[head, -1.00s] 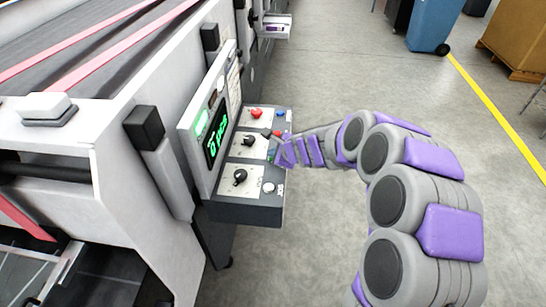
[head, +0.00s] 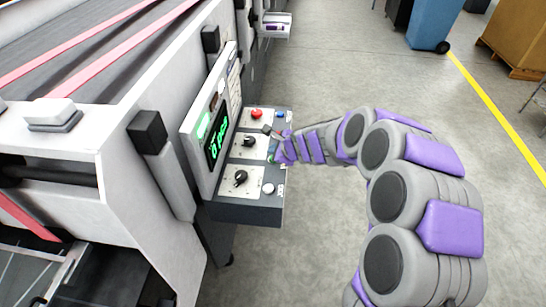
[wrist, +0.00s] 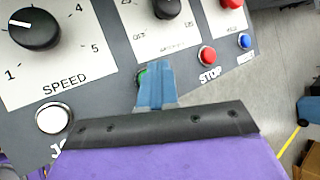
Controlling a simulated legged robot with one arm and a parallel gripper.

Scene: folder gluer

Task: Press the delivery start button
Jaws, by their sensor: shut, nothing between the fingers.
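A control panel (head: 214,209) with knobs and buttons sits on the machine's side. In the wrist view, a green button (wrist: 140,78) lies just beyond my gripper (wrist: 154,68), partly hidden by its blue fingers. Its label is hidden, so I cannot tell whether it is the delivery start button. The fingers are shut and empty; I cannot tell whether they touch the button. A red button marked STOP (wrist: 207,55) and a blue button (wrist: 244,41) are to the right. In the head view, my gripper (head: 273,152) is at the panel's right edge.
A white button (wrist: 54,118) and the SPEED knob (wrist: 34,29) are left of my fingers. A larger red button (head: 257,114) is at the panel's far end. A lit green display (head: 216,137) stands behind the panel. Open floor (head: 330,225) lies to the right.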

